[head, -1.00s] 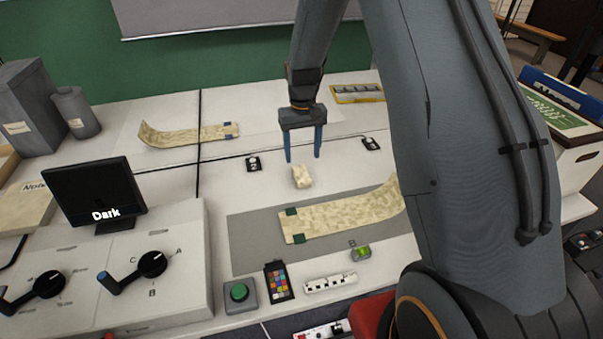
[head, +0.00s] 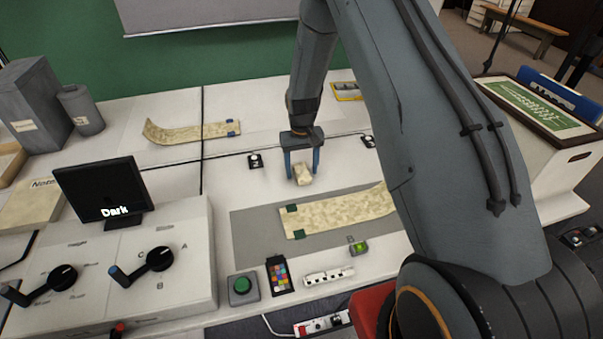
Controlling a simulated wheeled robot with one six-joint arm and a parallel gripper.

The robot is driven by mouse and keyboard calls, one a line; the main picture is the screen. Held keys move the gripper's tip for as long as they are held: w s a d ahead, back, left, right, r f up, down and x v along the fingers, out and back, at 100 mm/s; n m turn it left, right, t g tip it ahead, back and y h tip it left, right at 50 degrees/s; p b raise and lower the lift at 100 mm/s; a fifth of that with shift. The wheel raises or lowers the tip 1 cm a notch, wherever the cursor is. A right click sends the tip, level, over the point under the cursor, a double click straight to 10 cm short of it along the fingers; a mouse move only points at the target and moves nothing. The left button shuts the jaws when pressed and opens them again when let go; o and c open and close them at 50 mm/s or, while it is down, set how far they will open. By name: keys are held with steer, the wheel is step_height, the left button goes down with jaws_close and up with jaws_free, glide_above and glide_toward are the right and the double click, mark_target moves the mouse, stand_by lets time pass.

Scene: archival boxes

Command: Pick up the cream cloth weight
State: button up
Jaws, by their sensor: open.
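The cream cloth weight (head: 303,175) is a small block on the white table, just behind the grey mat. My gripper (head: 302,173) points down with its two blue fingers at the weight. The fingers are open, one on each side of the weight in this view. I cannot tell whether either finger touches it. The weight appears to rest on the table.
A patterned cream strip (head: 335,215) with green end clips lies on the grey mat (head: 258,255) in front. Another strip (head: 190,131) lies at the back left. A monitor (head: 100,190) stands left.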

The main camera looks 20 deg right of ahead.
steer(key=c, duration=1.5)
steer(key=shift+o, duration=0.2)
steer(key=shift+r, duration=0.1)
